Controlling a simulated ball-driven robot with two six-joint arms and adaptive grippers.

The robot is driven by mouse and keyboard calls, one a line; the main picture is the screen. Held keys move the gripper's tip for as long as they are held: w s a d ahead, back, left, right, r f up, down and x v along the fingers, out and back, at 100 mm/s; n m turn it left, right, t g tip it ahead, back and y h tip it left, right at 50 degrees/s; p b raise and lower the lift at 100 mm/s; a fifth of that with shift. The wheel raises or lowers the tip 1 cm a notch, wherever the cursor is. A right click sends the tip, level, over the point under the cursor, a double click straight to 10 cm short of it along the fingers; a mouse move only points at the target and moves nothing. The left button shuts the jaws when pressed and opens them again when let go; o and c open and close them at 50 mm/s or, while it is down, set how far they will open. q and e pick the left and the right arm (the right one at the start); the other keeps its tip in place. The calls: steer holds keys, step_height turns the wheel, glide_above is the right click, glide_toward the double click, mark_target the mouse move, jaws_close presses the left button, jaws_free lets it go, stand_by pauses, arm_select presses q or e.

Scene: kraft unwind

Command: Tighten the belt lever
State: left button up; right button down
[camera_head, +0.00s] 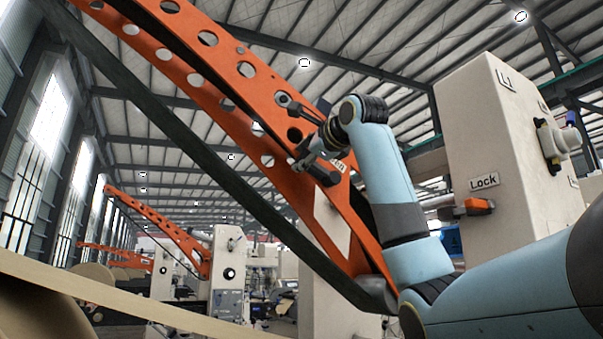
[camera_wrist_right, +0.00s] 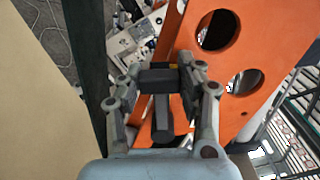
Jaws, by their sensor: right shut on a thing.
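The belt lever shows in the right wrist view as a dark bar (camera_wrist_right: 162,118) between my fingers, against the orange perforated arm. My right gripper (camera_wrist_right: 172,80) is shut on it, with a finger on either side. In the head view my right gripper (camera_head: 308,148) reaches in from the right beside the orange arm (camera_head: 230,75). There my fingers hide much of the lever, and its exact angle is hard to tell. A small label, too small to read surely, is beside the gripper on the orange arm. My left gripper is not in view.
A cream machine column (camera_head: 505,130) stands at the right, with a "Lock" sign (camera_head: 484,183) and an orange-tipped handle (camera_head: 475,207). A dark belt-like strip (camera_head: 190,135) runs diagonally beside the orange arm. Kraft paper (camera_head: 110,298) crosses the lower left. More machines stand behind.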

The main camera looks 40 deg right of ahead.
steer(key=shift+d+r+m+b, duration=0.3)
steer(key=shift+r+m+b, duration=0.2)
steer(key=shift+m, duration=0.3)
steer(key=shift+s+r, duration=0.1)
steer(key=c, duration=0.8)
jaws_free()
steer(key=shift+d, duration=0.1)
steer(key=v, duration=1.2)
